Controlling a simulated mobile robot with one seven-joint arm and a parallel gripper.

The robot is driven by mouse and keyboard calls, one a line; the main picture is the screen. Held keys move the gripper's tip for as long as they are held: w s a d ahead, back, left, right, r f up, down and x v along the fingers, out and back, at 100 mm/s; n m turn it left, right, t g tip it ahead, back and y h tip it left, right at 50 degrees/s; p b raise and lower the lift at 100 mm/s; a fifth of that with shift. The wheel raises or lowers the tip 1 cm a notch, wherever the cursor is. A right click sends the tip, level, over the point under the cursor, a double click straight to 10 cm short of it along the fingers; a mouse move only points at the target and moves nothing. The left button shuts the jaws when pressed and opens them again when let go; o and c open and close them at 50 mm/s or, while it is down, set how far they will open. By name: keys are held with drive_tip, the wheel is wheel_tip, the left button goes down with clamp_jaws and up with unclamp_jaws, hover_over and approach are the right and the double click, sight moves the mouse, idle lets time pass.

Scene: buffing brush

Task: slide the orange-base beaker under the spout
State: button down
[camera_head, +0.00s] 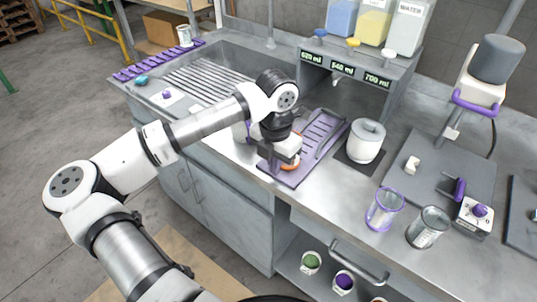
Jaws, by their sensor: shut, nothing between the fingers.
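The orange-base beaker (291,166) is mostly hidden by my gripper; only a bit of its orange base shows, low over the purple slotted tray. My gripper (277,166) is shut and empty, right beside the beaker at the tray's front-left end. I cannot tell whether they touch. The purple tray (323,133) runs from there back toward the dispenser. A small spout (337,82) hangs under the dispenser's display panel, behind the tray. The displays appear to read 620, 540 and 700 ml.
A purple-rimmed beaker (384,209) and a clear beaker (428,227) stand farther right. Blue, yellow and water containers (374,21) sit atop the dispenser. A sink with a drainer (205,82) lies left. The counter's front edge is close.

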drive_tip(key=shift+w+d, duration=0.45)
drive_tip(key=shift+w, duration=0.2)
drive_tip(key=shift+w+d+f, duration=0.1)
